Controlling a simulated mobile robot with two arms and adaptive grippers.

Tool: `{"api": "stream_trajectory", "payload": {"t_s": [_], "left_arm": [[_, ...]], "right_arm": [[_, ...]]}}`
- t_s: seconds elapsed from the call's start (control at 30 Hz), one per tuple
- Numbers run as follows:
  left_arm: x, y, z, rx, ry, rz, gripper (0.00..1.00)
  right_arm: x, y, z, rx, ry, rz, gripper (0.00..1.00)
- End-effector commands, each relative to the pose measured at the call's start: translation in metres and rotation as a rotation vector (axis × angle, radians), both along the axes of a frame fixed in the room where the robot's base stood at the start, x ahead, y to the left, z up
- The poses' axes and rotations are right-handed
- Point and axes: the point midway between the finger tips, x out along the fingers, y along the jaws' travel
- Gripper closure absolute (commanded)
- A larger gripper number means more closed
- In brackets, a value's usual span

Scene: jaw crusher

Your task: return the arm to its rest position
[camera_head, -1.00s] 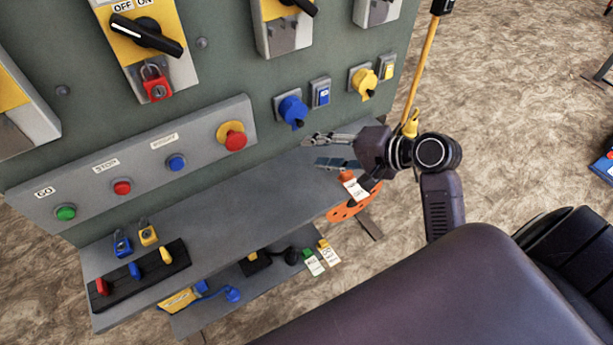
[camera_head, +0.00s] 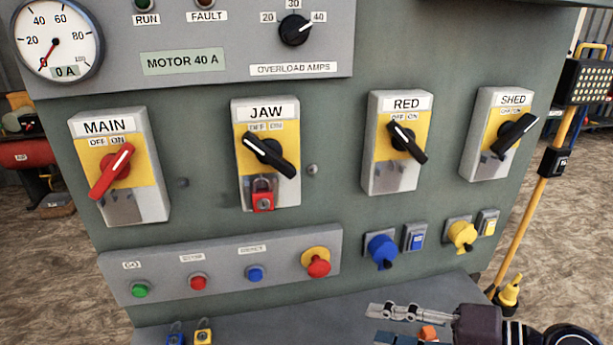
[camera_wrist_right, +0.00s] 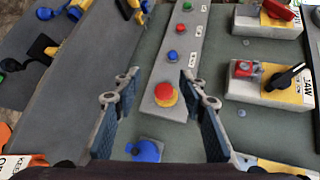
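My right gripper (camera_head: 380,325) shows at the bottom right of the head view, above the grey shelf in front of the control panel. Its fingers are apart with nothing between them. In the right wrist view the open fingers (camera_wrist_right: 160,75) frame the red mushroom button (camera_wrist_right: 165,94) on its yellow collar, some distance beyond the fingertips. That button also shows in the head view (camera_head: 318,266). Only the end of my right arm is in the head view. My left gripper is in neither view.
The grey shelf (camera_head: 270,325) juts out under the button strip. A red padlock (camera_head: 263,197) hangs on the JAW switch. Blue (camera_head: 381,249) and yellow plugs (camera_head: 462,235) sit on the panel near the gripper. A yellow pole (camera_head: 540,220) stands at right.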

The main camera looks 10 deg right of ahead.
Motion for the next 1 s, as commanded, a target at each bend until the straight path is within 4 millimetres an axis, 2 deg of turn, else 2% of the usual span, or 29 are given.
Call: {"api": "stream_trajectory", "payload": {"t_s": [0.13,0.23,0.4,0.5,0.7,0.9,1.0], "left_arm": [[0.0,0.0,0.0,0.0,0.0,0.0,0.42],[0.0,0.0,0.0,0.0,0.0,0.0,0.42],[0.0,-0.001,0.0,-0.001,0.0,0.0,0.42],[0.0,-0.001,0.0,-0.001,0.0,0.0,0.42],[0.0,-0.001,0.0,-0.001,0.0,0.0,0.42],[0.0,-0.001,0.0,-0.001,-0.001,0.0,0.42],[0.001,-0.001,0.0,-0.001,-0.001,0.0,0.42]], "right_arm": [[-0.008,0.008,-0.044,-0.145,0.02,0.018,0.62],[-0.021,0.012,-0.09,-0.325,0.031,0.056,0.62],[-0.057,0.012,-0.159,-0.651,0.035,0.174,0.62],[-0.079,0.009,-0.186,-0.825,0.028,0.258,0.62],[-0.116,-0.001,-0.215,-1.089,0.011,0.414,0.62],[-0.144,-0.011,-0.224,-1.286,-0.005,0.555,0.62],[-0.135,-0.012,-0.255,-1.286,0.008,0.562,0.62]]}}
